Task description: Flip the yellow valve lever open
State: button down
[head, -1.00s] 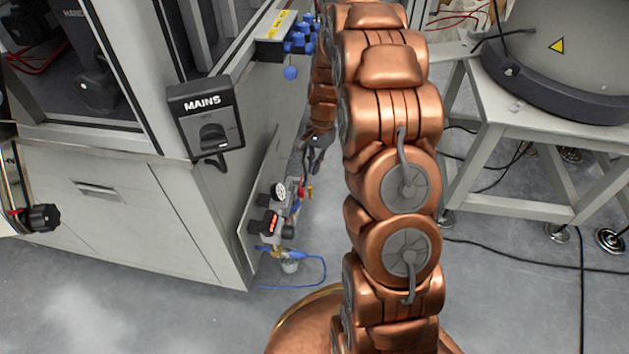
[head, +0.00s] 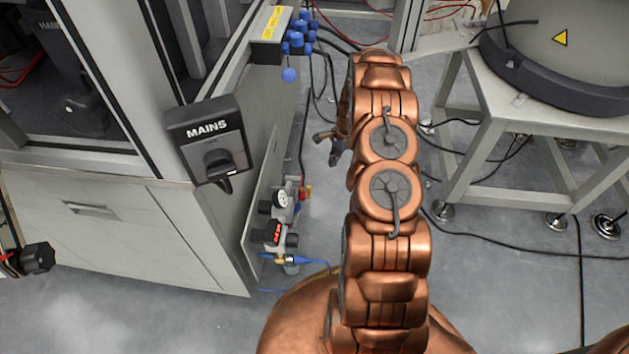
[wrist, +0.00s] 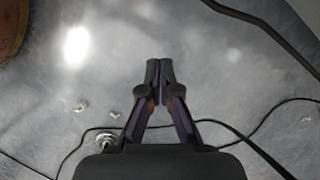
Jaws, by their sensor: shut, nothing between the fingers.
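A small yellow and red part (head: 308,190), perhaps the valve lever, sits on the right side of the air-fitting assembly on the cabinet's side panel. It is too small to tell how the lever is turned. My gripper (head: 335,160) is up and to the right of it in the head view, apart from it. In the wrist view my gripper (wrist: 160,70) is shut and empty, with its fingertips together above bare grey floor. The lever does not show in the wrist view.
The assembly carries a round gauge (head: 283,199), a red display (head: 274,234) and a blue hose (head: 308,261). A MAINS switch (head: 212,150) is on the cabinet corner. A white stand (head: 490,150) is at right. Black cables (wrist: 255,20) cross the floor.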

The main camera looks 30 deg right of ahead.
aim_at(308, 192)
jog(key=shift+w+a, duration=0.1)
jog(key=shift+a, duration=0.05)
jog(key=a+f+b, duration=0.4)
jog(key=a+f, duration=0.2)
jog(key=f, duration=0.3)
jog(key=shift+w+a+f+b, duration=0.15)
jog(key=shift+w+f+b, duration=0.15)
jog(key=shift+w+b, duration=0.1)
jog(key=shift+s+a+r+p, duration=0.1)
jog(key=shift+s+r+p, duration=0.05)
jog(key=shift+p, duration=0.3)
